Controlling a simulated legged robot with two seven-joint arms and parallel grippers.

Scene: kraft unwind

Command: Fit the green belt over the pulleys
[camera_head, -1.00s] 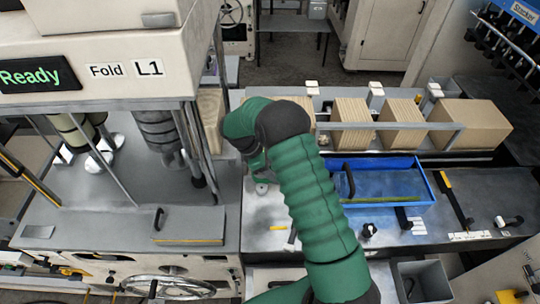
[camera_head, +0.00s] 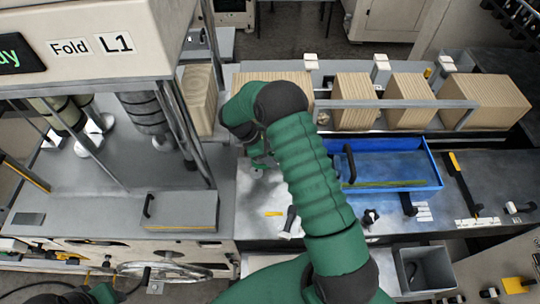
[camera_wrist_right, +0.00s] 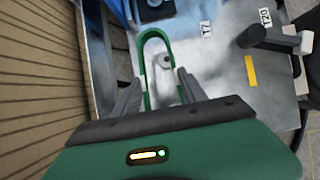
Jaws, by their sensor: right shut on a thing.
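My right gripper (camera_head: 262,162) is low over the bare metal surface left of the blue tray, mostly hidden by its own arm in the head view. In the right wrist view the right gripper (camera_wrist_right: 160,95) has its grey fingers either side of a green belt (camera_wrist_right: 155,35) and is shut on it. The belt forms a narrow upright loop reaching beyond the fingertips. A pale round part (camera_wrist_right: 166,63) with a dark centre, perhaps a pulley, shows inside the loop's outline. I cannot tell whether the belt touches it.
A blue tray (camera_head: 436,168) stands right of the gripper, with a thin yellow-green strip inside. Wooden blocks (camera_head: 411,100) line a rail behind. A machine housing (camera_head: 120,35) with posts stands left. A black handle (camera_head: 291,218) and yellow mark (camera_head: 274,213) lie in front.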

